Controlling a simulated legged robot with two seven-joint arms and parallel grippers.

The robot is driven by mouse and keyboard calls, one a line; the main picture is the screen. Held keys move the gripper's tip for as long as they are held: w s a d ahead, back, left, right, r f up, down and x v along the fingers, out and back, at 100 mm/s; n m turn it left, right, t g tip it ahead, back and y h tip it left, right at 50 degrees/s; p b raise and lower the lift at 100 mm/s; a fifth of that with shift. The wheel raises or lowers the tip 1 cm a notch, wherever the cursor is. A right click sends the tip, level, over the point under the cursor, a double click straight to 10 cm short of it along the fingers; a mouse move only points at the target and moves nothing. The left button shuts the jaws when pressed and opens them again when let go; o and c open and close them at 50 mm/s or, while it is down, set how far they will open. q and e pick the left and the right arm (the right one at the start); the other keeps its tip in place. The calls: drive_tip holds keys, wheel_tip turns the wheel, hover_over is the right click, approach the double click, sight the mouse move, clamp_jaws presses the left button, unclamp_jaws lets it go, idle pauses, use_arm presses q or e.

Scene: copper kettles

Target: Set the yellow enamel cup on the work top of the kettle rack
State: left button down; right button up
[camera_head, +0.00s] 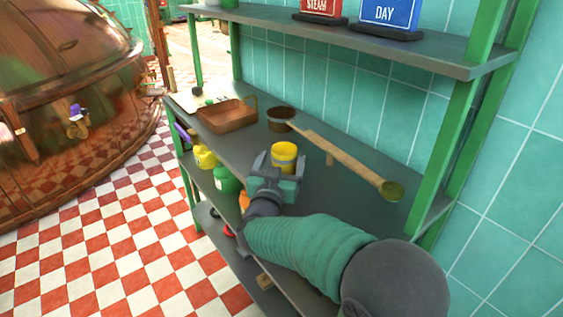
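The yellow enamel cup (284,154) is upright at the middle of the grey work top (335,190) of the green kettle rack. My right gripper (280,163) is at the near side of the cup, with its two fingers spread to the cup's left and right. A small gap shows between the left finger and the cup. The gripper hides the cup's lower part, so I cannot tell whether the cup touches the work top. My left gripper is not in view.
A long-handled ladle (335,150) lies behind the cup, across the work top. A copper tray (227,116) is to the left. Yellow and green containers (226,180) stand on the shelf below. A large copper kettle (65,90) stands at left.

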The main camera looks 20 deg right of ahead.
drive_tip(key=shift+d, duration=0.2)
drive_tip(key=shift+s+r, duration=0.1)
drive_tip(key=p+v, duration=0.2)
drive_tip(key=v, duration=0.9)
drive_tip(key=shift+r+p, duration=0.15)
drive_tip(key=shift+p, duration=0.2)
drive_tip(key=shift+s+a, duration=0.25)
drive_tip(key=shift+s, duration=0.15)
